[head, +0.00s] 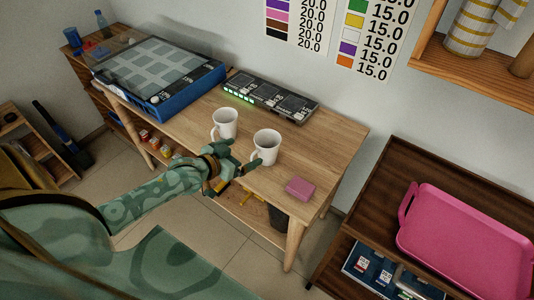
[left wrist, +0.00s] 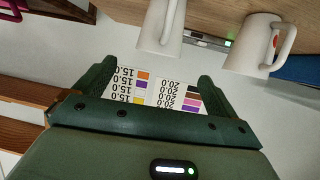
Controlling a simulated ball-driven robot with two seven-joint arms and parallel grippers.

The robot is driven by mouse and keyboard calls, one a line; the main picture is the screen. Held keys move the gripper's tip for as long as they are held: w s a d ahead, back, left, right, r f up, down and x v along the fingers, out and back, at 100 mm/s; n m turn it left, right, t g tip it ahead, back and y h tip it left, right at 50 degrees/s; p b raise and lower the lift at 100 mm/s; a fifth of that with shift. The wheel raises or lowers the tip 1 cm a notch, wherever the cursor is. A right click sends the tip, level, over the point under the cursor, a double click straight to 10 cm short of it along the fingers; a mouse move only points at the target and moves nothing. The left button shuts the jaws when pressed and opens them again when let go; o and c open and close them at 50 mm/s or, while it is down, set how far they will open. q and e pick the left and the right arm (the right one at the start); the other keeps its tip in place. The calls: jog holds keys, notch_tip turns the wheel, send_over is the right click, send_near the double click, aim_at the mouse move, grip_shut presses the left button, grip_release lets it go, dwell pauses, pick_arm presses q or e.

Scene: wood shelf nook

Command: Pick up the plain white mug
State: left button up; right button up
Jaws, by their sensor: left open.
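Two white mugs stand upright on the wooden table. The right-hand, nearer mug (head: 267,146) looks plain; its handle points toward my gripper. It also shows in the left wrist view (left wrist: 153,38), upside down and partly cut off by the top edge. The other mug (head: 226,123) is farther left; in the left wrist view (left wrist: 247,45) it bears a red mark. My left gripper (head: 243,155) is open and empty, beside the plain mug at its handle side. In the left wrist view the plain mug is roughly ahead of the gap between the fingers (left wrist: 155,72). My right gripper is not visible.
A pink block (head: 299,188) lies near the table's right front edge. A black device with green lights (head: 270,97) and a large blue-sided case (head: 190,91) lie behind and left. A pink tray (head: 465,245) sits on a dark shelf unit at right.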

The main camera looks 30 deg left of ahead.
aim_at(258, 146)
pick_arm(q)
jog(key=b+x, duration=0.1)
jog(key=x, duration=0.4)
jog(key=shift+w+d+f+b, duration=0.1)
jog(key=shift+w+f+b, duration=0.25)
jog(key=shift+w, duration=0.15)
jog(key=b+x, duration=0.1)
jog(key=x, duration=0.3)
jog(key=shift+s+b, duration=0.1)
jog(key=shift+b, duration=0.3)
jog(key=shift+w, duration=0.25)
jog(key=shift+s, duration=0.1)
jog(key=c, duration=0.3)
jog(key=shift+r, duration=0.1)
jog(key=c, duration=1.4)
